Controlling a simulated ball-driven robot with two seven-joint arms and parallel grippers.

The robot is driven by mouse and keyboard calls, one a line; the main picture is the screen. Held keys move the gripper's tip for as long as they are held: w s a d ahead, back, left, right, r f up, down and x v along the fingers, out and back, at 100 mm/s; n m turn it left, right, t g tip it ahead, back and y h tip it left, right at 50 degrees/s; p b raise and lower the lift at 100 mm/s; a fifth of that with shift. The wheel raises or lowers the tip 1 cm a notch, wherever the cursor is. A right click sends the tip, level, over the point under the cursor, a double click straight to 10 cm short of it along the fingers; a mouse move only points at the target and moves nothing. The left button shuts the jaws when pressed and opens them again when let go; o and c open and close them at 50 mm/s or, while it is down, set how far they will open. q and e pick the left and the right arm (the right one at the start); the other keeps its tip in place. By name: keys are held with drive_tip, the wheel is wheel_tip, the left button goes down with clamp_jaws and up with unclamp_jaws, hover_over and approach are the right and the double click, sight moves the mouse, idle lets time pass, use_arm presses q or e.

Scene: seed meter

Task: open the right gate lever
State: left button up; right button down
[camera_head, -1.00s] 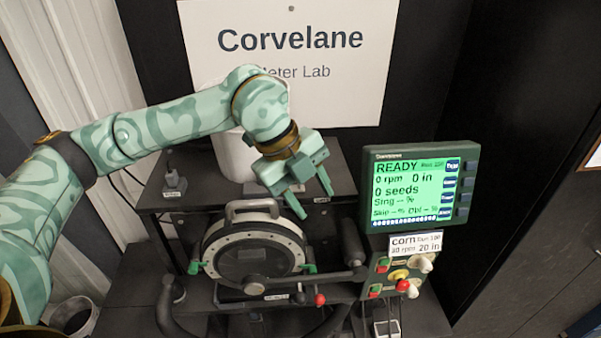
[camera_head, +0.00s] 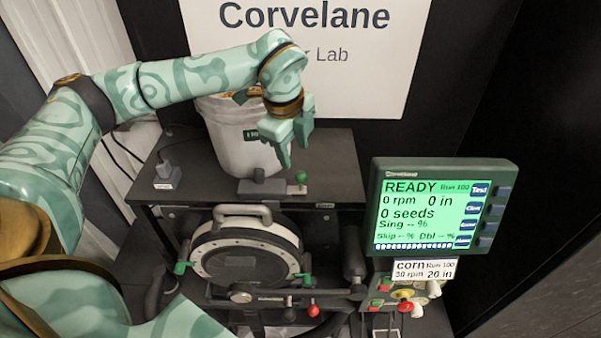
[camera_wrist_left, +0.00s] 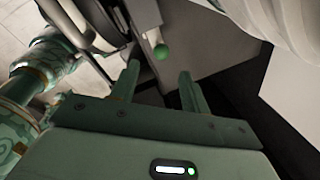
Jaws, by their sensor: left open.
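A green ball-topped lever (camera_head: 300,177) stands at the right end of a dark block (camera_head: 264,187) on the bench; it may be the gate lever. Its green ball also shows in the left wrist view (camera_wrist_left: 161,52), ahead of the gap between the fingers. My left gripper (camera_head: 295,154) is open and empty, just above and behind the ball in the head view, apart from it. Its two fingers show in the left wrist view (camera_wrist_left: 157,80). The round seed meter (camera_head: 245,255) has green side handles, left (camera_head: 181,268) and right (camera_head: 305,278). My right gripper is not in view.
A white bucket (camera_head: 235,145) stands close behind the block. The display (camera_head: 440,210) stands to the right, above a button panel (camera_head: 400,295). A small grey device (camera_head: 166,172) is on the bench at left. The bench front (camera_head: 330,187) is clear right of the lever.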

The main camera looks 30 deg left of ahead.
sight(299, 173)
use_arm(q)
drive_tip(key=f, duration=0.3)
drive_tip(key=w+f+p, duration=0.1)
drive_tip(key=f, duration=0.2)
drive_tip(key=w+f, duration=0.1)
drive_tip(key=f, duration=0.2)
drive_tip(key=shift+w+f, duration=0.2)
drive_tip(key=shift+f, duration=0.4)
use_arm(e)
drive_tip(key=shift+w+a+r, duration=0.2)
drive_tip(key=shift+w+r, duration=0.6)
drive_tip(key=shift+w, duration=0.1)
use_arm(q)
drive_tip(key=shift+d, duration=0.1)
clamp_jaws()
